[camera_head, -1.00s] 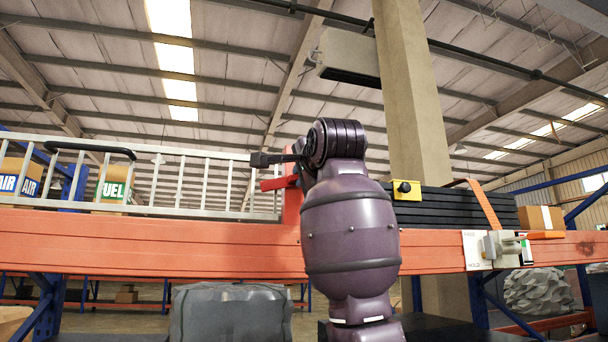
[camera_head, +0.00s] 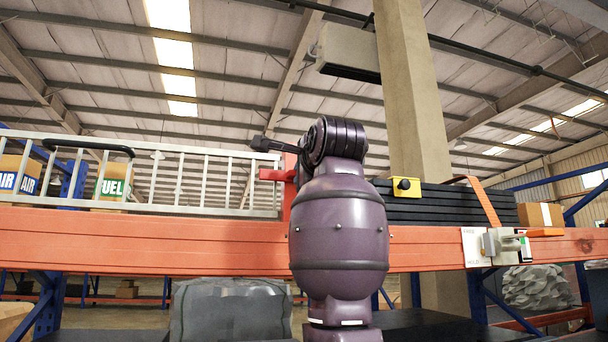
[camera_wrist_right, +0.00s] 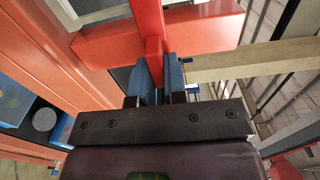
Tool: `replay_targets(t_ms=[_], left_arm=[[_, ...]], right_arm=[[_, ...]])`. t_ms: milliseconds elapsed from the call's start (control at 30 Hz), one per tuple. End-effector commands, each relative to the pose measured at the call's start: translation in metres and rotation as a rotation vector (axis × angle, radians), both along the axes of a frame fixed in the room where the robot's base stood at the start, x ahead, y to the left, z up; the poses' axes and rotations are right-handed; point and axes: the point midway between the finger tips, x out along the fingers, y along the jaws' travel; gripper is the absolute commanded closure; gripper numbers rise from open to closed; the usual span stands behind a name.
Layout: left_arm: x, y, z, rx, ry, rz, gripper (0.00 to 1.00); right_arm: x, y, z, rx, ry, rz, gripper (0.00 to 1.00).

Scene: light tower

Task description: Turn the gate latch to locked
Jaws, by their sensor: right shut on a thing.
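The silver gate (camera_head: 222,182) stands along the orange beam, its right end by a red post. A red latch piece (camera_head: 276,174) shows level at that end in the head view, left of my purple right arm. In the right wrist view my right gripper (camera_wrist_right: 160,72) is shut on the red latch lever (camera_wrist_right: 154,52), with a blue-grey finger on each side of it. In the head view my arm hides most of the latch and the fingertips. My left gripper is in neither view.
An orange beam (camera_head: 130,241) runs across the front. A yellow block with a black knob (camera_head: 406,187) sits by dark slats (camera_head: 450,205). Boxes (camera_head: 113,184) stand behind the gate.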

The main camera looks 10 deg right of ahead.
Motion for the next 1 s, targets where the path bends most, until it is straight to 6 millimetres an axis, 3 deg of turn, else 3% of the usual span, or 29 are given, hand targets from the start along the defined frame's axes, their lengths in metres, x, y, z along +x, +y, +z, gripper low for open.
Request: replay_targets(t_ms=[67, 100, 233, 633, 1000], left_arm=[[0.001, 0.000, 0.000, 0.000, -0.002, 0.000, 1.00], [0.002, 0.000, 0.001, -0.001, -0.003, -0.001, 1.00], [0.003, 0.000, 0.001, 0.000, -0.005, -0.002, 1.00], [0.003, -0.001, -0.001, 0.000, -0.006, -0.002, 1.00], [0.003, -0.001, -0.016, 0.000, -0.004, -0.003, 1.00]], right_arm=[[0.001, -0.001, -0.002, 0.003, 0.004, -0.002, 1.00], [0.001, -0.001, -0.002, 0.003, 0.004, -0.002, 0.81], [0.000, -0.001, -0.001, 0.002, 0.003, -0.001, 0.62], [-0.008, 0.000, -0.001, 0.000, -0.001, 0.000, 0.62], [-0.070, -0.002, -0.002, 0.001, -0.002, 0.001, 0.62]])
